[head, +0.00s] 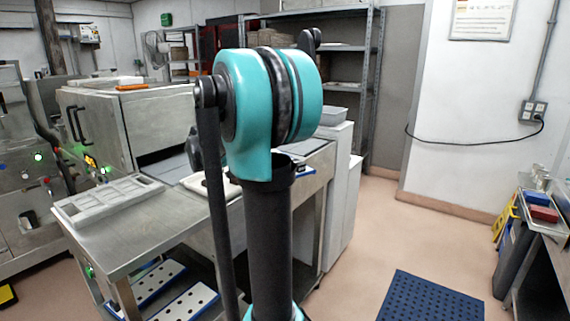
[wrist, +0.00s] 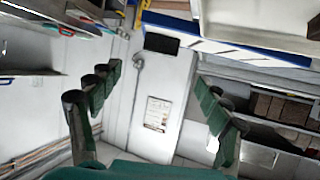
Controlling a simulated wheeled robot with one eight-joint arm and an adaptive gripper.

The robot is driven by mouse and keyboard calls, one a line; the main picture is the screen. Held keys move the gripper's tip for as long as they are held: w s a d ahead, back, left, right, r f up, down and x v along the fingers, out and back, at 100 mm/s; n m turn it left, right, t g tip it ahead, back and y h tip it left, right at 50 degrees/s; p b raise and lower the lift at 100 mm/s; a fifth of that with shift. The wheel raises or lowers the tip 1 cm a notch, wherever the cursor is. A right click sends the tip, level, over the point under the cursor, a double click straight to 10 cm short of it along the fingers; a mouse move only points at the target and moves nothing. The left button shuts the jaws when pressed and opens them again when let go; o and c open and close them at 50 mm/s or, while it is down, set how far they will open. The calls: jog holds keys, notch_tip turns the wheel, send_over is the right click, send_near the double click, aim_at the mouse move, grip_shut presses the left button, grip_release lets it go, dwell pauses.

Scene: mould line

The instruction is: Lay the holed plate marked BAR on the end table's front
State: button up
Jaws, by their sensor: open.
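Two white plates with rows of dark holes lie on the low shelf under the steel table: a left one (head: 152,281) with a blue edge and a right one (head: 187,304). No BAR marking is readable on either. The steel table (head: 125,238) is at the left, with a pale compartmented tray (head: 108,199) on it; I cannot tell whether it is the end table. My gripper (wrist: 158,78) shows in the wrist view with its green and black fingers wide apart and nothing between them. In the head view I cannot make out its fingers.
A dark blue perforated mat (head: 433,297) lies on the floor at right. A bench (head: 548,225) with blue and red blocks stands at the right edge, beside a yellow sign (head: 503,218). Metal shelving (head: 372,90) stands behind. Open floor lies between table and bench.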

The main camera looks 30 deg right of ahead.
jog(key=x, duration=1.2)
jog(key=shift+d, duration=0.15)
jog(key=shift+c, duration=0.4)
jog(key=c, duration=1.6)
jog(key=shift+r, duration=0.15)
